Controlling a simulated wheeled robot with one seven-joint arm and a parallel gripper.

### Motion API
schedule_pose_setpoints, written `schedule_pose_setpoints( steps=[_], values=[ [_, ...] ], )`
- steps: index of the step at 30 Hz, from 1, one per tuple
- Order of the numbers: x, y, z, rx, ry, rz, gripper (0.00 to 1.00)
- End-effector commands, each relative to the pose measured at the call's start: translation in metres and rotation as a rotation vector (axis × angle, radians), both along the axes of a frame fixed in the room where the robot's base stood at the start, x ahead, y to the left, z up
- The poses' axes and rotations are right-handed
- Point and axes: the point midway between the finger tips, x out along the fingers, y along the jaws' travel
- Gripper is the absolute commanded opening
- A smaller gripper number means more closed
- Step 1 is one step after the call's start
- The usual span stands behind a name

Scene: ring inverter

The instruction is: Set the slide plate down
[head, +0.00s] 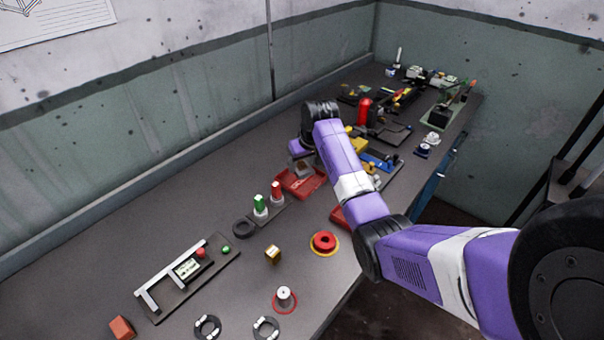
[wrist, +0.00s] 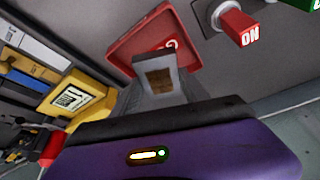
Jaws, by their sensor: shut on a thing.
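The slide plate appears to be the small grey piece with a brown square face (wrist: 160,61) in the wrist view. My gripper (head: 299,160) is shut on it, with the dark fingers on either side of it in the wrist view. The plate is over the red tray (wrist: 119,50), which has a white mark on its floor. In the head view the same red tray (head: 287,187) lies on the bench just below my gripper. My wrist partly hides the plate there, and I cannot tell whether it touches the tray.
A stand with green and red knobs (head: 260,204) is close to the tray's left; its red ON knob (wrist: 239,27) shows in the wrist view. A yellow block (wrist: 78,98) lies on the other side. A red stop button (head: 324,242) is nearer the bench edge.

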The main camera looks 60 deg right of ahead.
Motion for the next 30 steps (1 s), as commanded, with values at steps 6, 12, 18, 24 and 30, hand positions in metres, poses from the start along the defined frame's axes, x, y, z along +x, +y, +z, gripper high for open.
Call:
schedule_pose_setpoints(
  steps=[6,12,18,24,30],
  values=[
    [0.001,-0.001,-0.014,-0.001,-0.002,0.0,0.0],
    [0.001,-0.001,-0.041,-0.001,-0.001,0.001,0.0],
    [0.001,-0.001,-0.05,-0.003,-0.003,0.001,0.0],
    [0.001,-0.001,-0.05,-0.003,-0.003,0.001,0.0],
    [0.0,0.0,-0.053,0.0,0.0,0.001,0.74]
  ],
)
